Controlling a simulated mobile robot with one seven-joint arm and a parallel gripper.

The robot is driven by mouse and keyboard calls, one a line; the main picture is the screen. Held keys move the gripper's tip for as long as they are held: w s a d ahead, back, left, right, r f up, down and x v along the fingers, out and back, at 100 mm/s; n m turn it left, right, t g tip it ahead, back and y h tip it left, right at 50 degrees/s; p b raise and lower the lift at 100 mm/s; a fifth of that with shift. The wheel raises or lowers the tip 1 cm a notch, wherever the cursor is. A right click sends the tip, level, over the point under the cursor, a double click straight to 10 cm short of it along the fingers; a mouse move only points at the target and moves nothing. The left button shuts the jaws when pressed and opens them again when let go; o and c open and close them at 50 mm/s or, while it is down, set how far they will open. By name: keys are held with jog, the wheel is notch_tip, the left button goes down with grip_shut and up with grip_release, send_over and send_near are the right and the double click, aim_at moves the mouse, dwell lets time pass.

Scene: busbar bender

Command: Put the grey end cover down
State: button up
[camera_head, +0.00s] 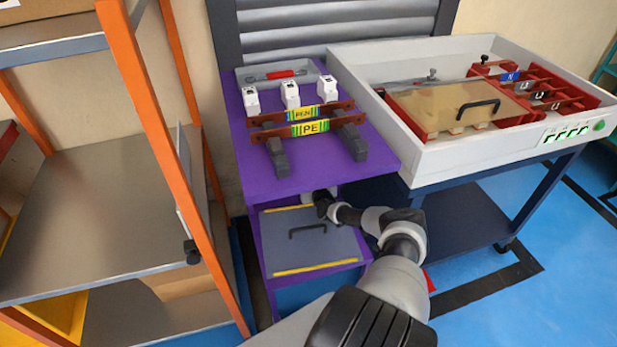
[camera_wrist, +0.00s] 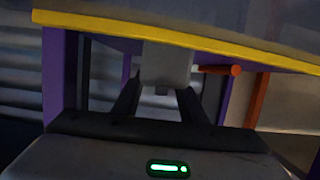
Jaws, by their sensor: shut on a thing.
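The grey end cover (camera_wrist: 165,62) is a pale grey block between the two dark fingers of my gripper (camera_wrist: 160,98) in the wrist view. My gripper is shut on it. In the head view, my gripper (camera_head: 322,204) is low at the front of the purple table, by the back right of a grey panel. A small pale part of the cover (camera_head: 307,196) shows beside the fingers there; the rest is hidden by the gripper. I cannot tell whether the cover touches anything below it.
The grey panel (camera_head: 310,250) has yellow edges and a black handle, on the lower level of the purple table (camera_head: 232,165). Above stand red bars marked PEN and PE (camera_head: 306,122) and several white blocks. An orange-post shelf (camera_head: 150,130) stands left, a white-rimmed cart (camera_head: 440,172) right.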

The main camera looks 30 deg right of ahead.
jog(key=o, duration=1.2)
jog(key=shift+c, duration=0.2)
jog(key=shift+s+a+r+p, duration=0.1)
jog(key=shift+s+r+p, duration=0.2)
jog(key=shift+s+p, duration=0.05)
jog(key=p+v, duration=0.4)
jog(key=v, duration=0.7)
jog(key=shift+s+p, duration=0.15)
jog(key=shift+p, duration=0.25)
